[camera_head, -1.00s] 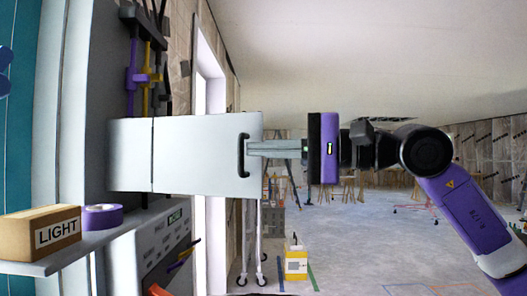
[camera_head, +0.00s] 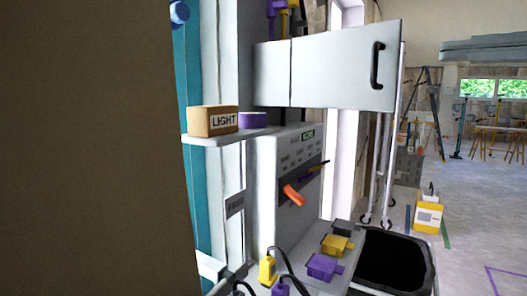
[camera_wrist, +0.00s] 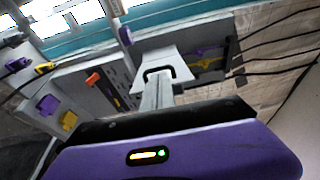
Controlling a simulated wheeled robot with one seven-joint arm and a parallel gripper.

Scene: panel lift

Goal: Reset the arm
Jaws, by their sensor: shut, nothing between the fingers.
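The light grey panel (camera_head: 345,68) with a black handle (camera_head: 377,66) stands out from the wall cabinet in the head view. In the wrist view the panel (camera_wrist: 183,74) lies beyond my fingers, and its dark handle (camera_wrist: 151,74) shows around their tips. My gripper (camera_wrist: 160,76) has a purple body and grey fingers. The fingers are shut, with nothing seen between them. They point toward the handle; I cannot tell the exact gap to it. My gripper is out of the head view.
A shelf (camera_head: 205,139) holds a box marked LIGHT (camera_head: 213,121) and purple tape (camera_head: 252,120). Below are a control box with an orange lever (camera_head: 293,195), plugs and a black bin (camera_head: 393,262). A yellow container (camera_head: 428,216) stands on the floor. A brown surface fills the head view's left.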

